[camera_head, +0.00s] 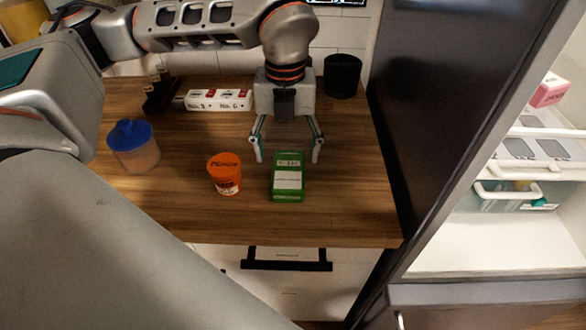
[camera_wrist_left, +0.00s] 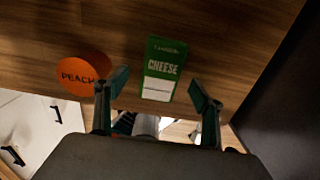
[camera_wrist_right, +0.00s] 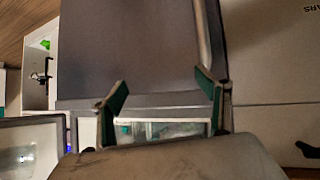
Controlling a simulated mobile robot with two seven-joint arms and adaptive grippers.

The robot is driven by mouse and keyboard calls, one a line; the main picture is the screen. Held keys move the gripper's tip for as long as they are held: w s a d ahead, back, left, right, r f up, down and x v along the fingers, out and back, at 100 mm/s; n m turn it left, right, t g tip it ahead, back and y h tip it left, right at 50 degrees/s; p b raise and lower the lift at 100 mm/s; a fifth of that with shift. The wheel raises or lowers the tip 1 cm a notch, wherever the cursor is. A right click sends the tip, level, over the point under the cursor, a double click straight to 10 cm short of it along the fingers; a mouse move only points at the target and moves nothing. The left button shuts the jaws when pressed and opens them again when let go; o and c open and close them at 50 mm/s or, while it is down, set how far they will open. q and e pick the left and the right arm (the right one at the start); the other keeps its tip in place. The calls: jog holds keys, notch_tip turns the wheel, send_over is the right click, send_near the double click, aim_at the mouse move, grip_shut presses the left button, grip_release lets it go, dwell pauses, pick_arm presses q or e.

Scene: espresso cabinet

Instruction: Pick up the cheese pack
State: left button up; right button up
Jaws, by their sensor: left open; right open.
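The cheese pack (camera_head: 288,182) is a green box with a white label, on the wooden counter near its front edge. It also shows in the left wrist view (camera_wrist_left: 160,70), with the word CHEESE readable. My left gripper (camera_head: 287,158) is open above the pack's far end. In the left wrist view its fingers (camera_wrist_left: 158,88) are spread to either side of the pack, not touching it. My right gripper (camera_wrist_right: 158,98) is open and empty in the right wrist view, facing a grey panel away from the counter.
An orange peach tub (camera_head: 225,174) stands just left of the pack. A blue-lidded container (camera_head: 133,146) is farther left. A white power strip (camera_head: 218,100) and a black cylinder (camera_head: 342,76) are at the back. A dark cabinet side (camera_head: 440,90) bounds the counter's right.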

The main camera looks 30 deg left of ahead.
aim_at(289, 168)
pick_arm(q)
jog(key=shift+s+f, duration=0.15)
jog(key=shift+f, duration=0.75)
jog(key=shift+d+f+p, duration=0.15)
jog(key=shift+f, duration=0.95)
jog(key=shift+d+f+p, duration=0.1)
jog(key=shift+f+p, duration=0.05)
jog(key=shift+f, duration=0.95)
jog(key=c, duration=1.4)
